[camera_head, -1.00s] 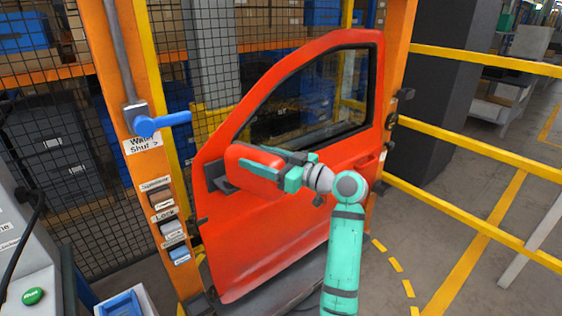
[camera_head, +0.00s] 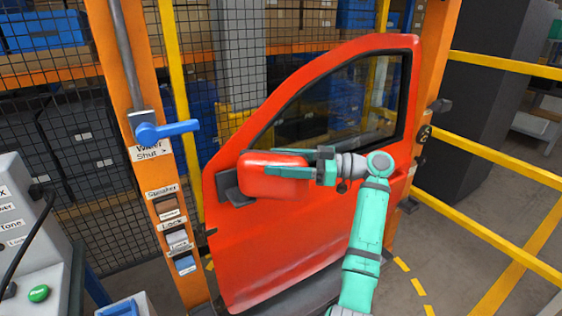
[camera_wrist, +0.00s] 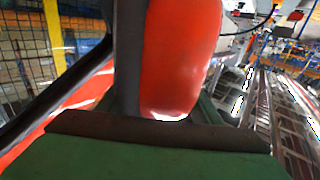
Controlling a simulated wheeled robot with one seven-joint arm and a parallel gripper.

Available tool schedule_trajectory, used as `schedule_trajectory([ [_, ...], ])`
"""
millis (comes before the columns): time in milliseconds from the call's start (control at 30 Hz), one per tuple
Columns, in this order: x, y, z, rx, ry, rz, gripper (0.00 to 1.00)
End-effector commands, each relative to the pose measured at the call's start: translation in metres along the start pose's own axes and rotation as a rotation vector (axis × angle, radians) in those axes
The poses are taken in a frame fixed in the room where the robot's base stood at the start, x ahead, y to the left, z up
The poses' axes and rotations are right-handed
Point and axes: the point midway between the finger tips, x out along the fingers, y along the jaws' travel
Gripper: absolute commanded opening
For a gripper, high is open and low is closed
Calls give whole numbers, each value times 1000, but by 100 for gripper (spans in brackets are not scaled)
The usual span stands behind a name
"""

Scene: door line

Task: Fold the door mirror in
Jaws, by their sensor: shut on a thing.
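The red door mirror (camera_head: 262,176) sits on a dark mount (camera_head: 230,188) at the front lower corner of the window of the red car door (camera_head: 265,245). In the head view its housing lies lengthwise in front of the door. My gripper (camera_head: 290,164) reaches in from the right and is shut on the mirror, one finger along its top rear and one on the near face. In the wrist view the mirror housing (camera_wrist: 180,60) stands between the dark-edged green jaws, with a dark strip along its left side. The mirror's glass is not clearly seen.
An orange post (camera_head: 140,100) with a blue-handled lever (camera_head: 165,130) and several labelled switches stands left of the door. A grey console with a green button (camera_head: 39,293) is at lower left. Yellow rails (camera_head: 500,165) run at right. Mesh fencing stands behind.

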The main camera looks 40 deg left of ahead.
Motion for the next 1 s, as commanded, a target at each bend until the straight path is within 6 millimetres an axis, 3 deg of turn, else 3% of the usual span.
schedule_trajectory([
  [367,2,2,1,2,2,-2,19],
  [400,2,1,1,2,1,-2,67],
  [467,1,1,0,2,1,-1,77],
  [833,-6,1,0,1,2,1,77],
  [1000,-27,2,-1,3,2,1,77],
])
